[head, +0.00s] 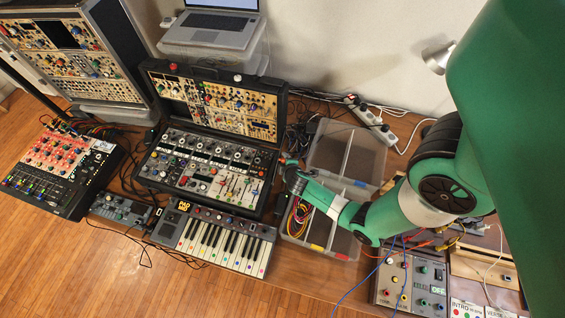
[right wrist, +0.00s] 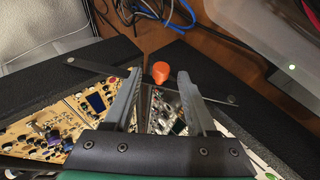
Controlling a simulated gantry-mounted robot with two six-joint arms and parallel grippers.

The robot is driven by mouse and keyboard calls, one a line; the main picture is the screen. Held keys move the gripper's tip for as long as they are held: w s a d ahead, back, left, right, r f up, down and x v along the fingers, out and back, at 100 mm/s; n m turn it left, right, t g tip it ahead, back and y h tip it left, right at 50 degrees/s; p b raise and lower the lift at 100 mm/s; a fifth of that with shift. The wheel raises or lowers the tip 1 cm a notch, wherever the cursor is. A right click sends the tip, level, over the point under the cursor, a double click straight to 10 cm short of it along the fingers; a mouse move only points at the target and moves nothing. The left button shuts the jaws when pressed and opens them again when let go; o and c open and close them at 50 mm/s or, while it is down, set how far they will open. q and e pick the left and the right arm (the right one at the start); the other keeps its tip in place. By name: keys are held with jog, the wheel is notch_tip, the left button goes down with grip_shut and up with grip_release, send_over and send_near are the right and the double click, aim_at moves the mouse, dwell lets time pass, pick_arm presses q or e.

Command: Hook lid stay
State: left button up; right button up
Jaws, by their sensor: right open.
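The synth case (head: 277,140) stands with its lid (head: 285,95) raised, module panels in both halves. In the right wrist view, a thin dark lid stay (right wrist: 92,67) shows at the lid side on the left, and a similar strip (right wrist: 218,96) shows at the base side on the right. The fingers hide part of this line, so I cannot tell whether its end is hooked. An orange knob (right wrist: 160,72) shows between and just beyond the fingertips. My right gripper (right wrist: 160,82) is open, at the case's right side in the head view (head: 287,168). My left gripper is not in view.
Clear divided bins (head: 345,150) with cables stand right of the case. A keyboard (head: 215,238) lies in front, a mixer (head: 60,165) to the left. A laptop (head: 210,25) sits behind on a clear box. A power strip (head: 372,125) lies near the wall.

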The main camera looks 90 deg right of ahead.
jog(key=p+v, duration=0.3)
jog(key=v, duration=0.8)
jog(key=shift+a+r, duration=0.2)
jog(key=shift+a, duration=0.05)
jog(key=shift+s, duration=0.1)
